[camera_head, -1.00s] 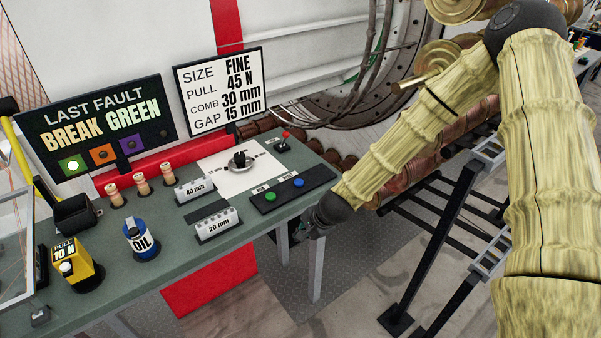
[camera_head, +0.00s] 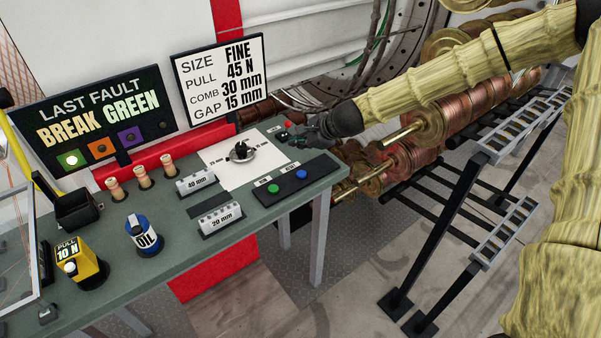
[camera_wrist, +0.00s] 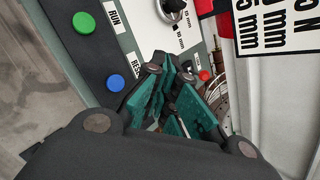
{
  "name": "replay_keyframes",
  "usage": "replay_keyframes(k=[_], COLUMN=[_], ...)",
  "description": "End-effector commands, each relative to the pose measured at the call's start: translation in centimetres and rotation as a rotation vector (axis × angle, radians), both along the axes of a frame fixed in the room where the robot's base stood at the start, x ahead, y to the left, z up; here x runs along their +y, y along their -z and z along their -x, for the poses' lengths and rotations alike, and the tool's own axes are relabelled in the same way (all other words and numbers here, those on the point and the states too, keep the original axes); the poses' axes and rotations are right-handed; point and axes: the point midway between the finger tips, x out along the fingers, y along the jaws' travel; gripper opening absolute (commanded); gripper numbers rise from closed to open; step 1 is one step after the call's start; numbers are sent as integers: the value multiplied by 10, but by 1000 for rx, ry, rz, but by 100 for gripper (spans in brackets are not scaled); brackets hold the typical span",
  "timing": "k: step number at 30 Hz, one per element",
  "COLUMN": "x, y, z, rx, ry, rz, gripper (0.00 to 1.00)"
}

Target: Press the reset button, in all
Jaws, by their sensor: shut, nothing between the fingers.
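The blue button (camera_head: 301,174) sits on a dark panel at the table's right end, beside a green button (camera_head: 273,188). In the wrist view the blue button (camera_wrist: 115,83) has a partly covered label starting "RES", and the green one (camera_wrist: 84,23) is labelled RUN. My gripper (camera_head: 293,137) is over the back right corner of the table, behind the blue button and apart from it. In the wrist view my gripper (camera_wrist: 170,75) is shut and empty, with the blue button to the left of its fingers. The fingers cover part of the label.
A red-knobbed lever (camera_head: 287,125) stands close to my fingers and also shows in the wrist view (camera_wrist: 204,75). A round dial (camera_head: 241,152) on a white plate lies left of the gripper. Copper spools (camera_head: 410,160) and a black rack (camera_head: 470,190) stand to the right.

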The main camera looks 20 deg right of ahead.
Motion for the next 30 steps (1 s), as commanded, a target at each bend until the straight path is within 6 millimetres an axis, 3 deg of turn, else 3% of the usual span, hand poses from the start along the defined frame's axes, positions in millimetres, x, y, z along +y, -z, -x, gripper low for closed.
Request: replay_keyframes(k=[11, 30], x=[2, 4], y=[15, 82], z=[0, -1], rx=[0, 0], ry=[-4, -5], rz=[1, 1], gripper=[0, 0])
